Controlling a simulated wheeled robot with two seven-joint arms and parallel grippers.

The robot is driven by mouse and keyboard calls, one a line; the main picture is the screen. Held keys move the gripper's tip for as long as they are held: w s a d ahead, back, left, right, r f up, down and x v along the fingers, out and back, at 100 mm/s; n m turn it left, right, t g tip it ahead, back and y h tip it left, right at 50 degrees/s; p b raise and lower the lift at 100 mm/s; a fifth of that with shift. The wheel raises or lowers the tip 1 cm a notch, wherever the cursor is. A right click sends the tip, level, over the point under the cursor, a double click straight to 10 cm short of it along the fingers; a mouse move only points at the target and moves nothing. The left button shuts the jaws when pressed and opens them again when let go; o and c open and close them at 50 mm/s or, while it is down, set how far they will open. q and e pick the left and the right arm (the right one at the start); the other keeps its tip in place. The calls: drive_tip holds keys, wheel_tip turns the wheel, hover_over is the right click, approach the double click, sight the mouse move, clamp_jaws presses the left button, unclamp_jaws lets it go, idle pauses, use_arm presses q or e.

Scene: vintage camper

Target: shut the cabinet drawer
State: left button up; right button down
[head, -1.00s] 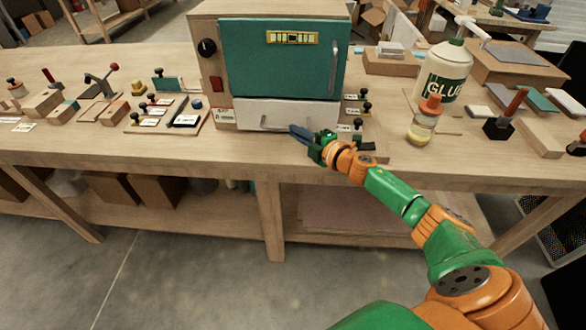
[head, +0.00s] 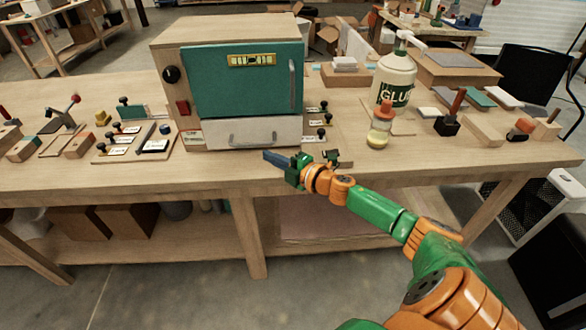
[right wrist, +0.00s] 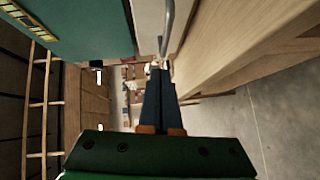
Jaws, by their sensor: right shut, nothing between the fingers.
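The cabinet (head: 225,32) stands on the workbench, with a teal door above and a pale grey drawer (head: 220,135) below. The drawer front looks about level with the cabinet front; a small gap cannot be ruled out. Its curved metal handle (head: 252,144) also shows in the right wrist view (right wrist: 167,28). My right gripper (head: 266,155) is shut and empty, its dark blue fingers just in front of and below the handle. In the right wrist view the fingertips (right wrist: 160,70) lie near the handle; contact cannot be made out. My left gripper is not in view.
A glue bottle (head: 395,80) and a small orange-capped jar (head: 380,127) stand right of the cabinet. Small boards with black knobs (head: 323,133) lie close to its right side. More tools and blocks lie to the left. The floor before the bench is clear.

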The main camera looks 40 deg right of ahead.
drive_tip(key=f+v, duration=0.1)
drive_tip(key=v, duration=0.6)
drive_tip(key=shift+d+r+b, duration=0.25)
drive_tip(key=shift+r+b, duration=0.05)
drive_tip(key=shift+r, duration=0.15)
drive_tip(key=s+d+f+m+g+h, duration=0.15)
drive_tip(key=s+f+m, duration=0.25)
drive_tip(key=f, duration=0.5)
drive_tip(key=s+d+f+m+g+h, duration=0.1)
drive_tip(key=s+f+m+g+h, duration=0.2)
drive_tip(key=f, duration=0.6)
drive_tip(key=s+d+f+m+g+h, duration=0.15)
drive_tip(key=s+f+m, duration=0.3)
drive_tip(key=f, duration=0.45)
drive_tip(key=s+a+f+m+g+y, duration=0.1)
drive_tip(key=s+a+f+g, duration=0.2)
drive_tip(key=s+a+f, duration=0.2)
drive_tip(key=s+a+f+m+g+y, duration=0.1)
drive_tip(key=s+a+f, duration=0.4)
drive_tip(key=s, duration=0.7)
drive_tip(key=s+a+f+m+g, duration=0.3)
drive_tip(key=s+a+f+g, duration=0.2)
drive_tip(key=s+a, duration=0.2)
drive_tip(key=shift+s+a+f+y, duration=0.35)
drive_tip(key=shift+s+f+y, duration=0.05)
drive_tip(key=shift+s, duration=0.6)
